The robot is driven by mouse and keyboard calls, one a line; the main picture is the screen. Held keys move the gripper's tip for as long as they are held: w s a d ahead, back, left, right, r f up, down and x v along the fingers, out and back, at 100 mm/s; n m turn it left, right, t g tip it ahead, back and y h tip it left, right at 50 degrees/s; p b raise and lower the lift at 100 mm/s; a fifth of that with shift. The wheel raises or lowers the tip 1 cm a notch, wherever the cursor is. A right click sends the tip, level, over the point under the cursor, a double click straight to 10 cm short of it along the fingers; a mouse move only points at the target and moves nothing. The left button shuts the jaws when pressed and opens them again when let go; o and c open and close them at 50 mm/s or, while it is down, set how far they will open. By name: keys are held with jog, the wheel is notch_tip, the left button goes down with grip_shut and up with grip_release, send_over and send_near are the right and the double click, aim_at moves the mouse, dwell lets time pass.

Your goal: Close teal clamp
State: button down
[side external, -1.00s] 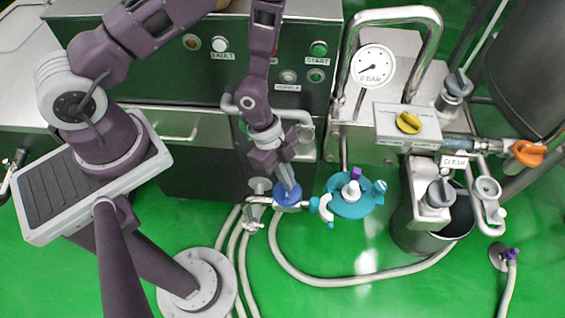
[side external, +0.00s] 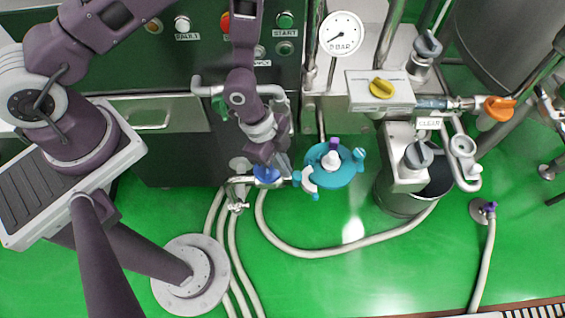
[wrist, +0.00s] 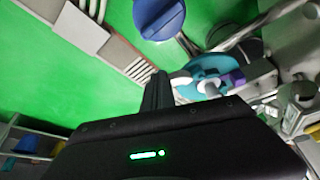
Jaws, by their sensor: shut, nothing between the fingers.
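The teal clamp (side external: 345,172) sits right of the blue valve knob in the side view, with a purple knob (side external: 334,146) and a white centre piece. A curved white-and-teal arm (side external: 309,181) sticks out from its left side, apart from the body, so the clamp looks open. My gripper (side external: 284,162) is shut and empty, above and between the blue knob (side external: 267,174) and the clamp.
A steel cabinet (side external: 175,158) with a handle stands behind my arm. A steel pot (side external: 398,198) and piping stand right of the clamp. Hoses (side external: 330,252) lie on the green floor, which is otherwise open in front.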

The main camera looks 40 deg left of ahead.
aim_at(294, 178)
jog(key=d+n, duration=0.1)
jog(key=n, duration=0.1)
jog(key=d+n+t, duration=0.1)
jog(key=d, duration=0.1)
jog(key=shift+s+n+y, duration=0.2)
jog(key=shift+n+y, duration=0.1)
jog(key=shift+n, duration=0.1)
jog(key=d+n, duration=0.1)
jog(key=n, duration=0.1)
jog(key=w+d+n+t+y, duration=0.1)
jog(key=d+n, duration=0.1)
jog(key=shift+d+n, duration=0.15)
jog(key=shift+n, duration=0.15)
jog(key=d+n, duration=0.1)
jog(key=w+n+y, duration=0.1)
jog(key=shift+d+n+t, duration=0.35)
jog(key=shift+n+t, duration=0.05)
jog(key=shift+w+d+n+y, duration=0.3)
jog(key=shift+w+d+n, duration=0.25)
jog(key=shift+w, duration=0.25)
jog(key=shift+w+d+n+y, duration=0.3)
jog(key=shift+w+d+n, duration=0.2)
jog(key=shift+w, duration=0.45)
